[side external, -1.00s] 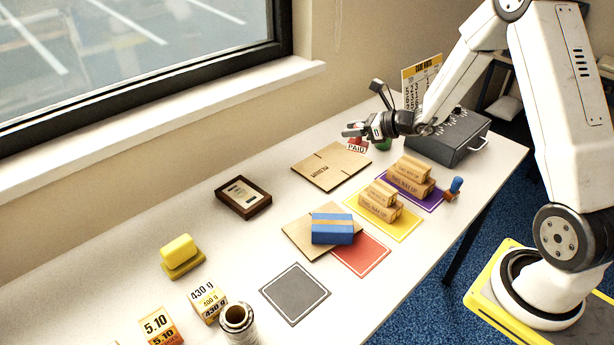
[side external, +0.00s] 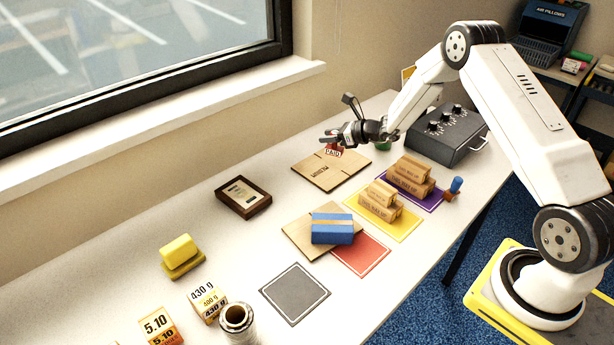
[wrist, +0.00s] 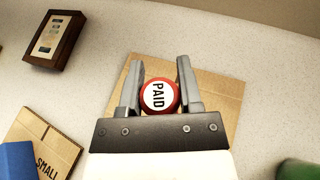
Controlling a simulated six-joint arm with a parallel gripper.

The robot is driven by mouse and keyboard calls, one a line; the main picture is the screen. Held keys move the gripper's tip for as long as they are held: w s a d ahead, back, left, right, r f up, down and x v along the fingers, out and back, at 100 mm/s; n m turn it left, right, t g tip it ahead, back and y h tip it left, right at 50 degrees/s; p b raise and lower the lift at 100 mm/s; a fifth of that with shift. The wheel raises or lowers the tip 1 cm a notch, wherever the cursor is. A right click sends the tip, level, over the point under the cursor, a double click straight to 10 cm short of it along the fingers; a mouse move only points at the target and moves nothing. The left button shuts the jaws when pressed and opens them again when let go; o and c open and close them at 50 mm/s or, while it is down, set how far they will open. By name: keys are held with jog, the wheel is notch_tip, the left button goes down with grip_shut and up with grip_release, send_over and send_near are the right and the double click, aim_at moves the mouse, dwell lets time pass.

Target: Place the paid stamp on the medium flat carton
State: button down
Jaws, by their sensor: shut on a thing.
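The paid stamp (wrist: 158,95) is red with a white face reading PAID. In the wrist view it sits between the two fingers of my gripper (wrist: 159,82), which is shut on it. In the side view my gripper (side external: 338,139) holds the stamp (side external: 333,150) over the back edge of the medium flat carton (side external: 332,170), a brown sheet lying flat on the table. The carton (wrist: 228,105) lies behind the stamp in the wrist view. I cannot tell whether the stamp touches it.
A blue block (side external: 332,228) sits on a small flat carton (side external: 297,233). A framed plaque (side external: 243,197) lies left of the medium carton. A grey control box (side external: 445,135) stands right of my gripper.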

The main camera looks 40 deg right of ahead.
aim_at(328, 145)
jog(key=shift+w+f, duration=0.15)
jog(key=shift+f, duration=0.1)
jog(key=shift+w+f, duration=0.15)
jog(key=shift+f, duration=1.55)
jog(key=shift+f, duration=0.1)
jog(key=shift+c, duration=1.4)
grip_release()
jog(key=shift+d, duration=0.1)
jog(key=v, duration=1.2)
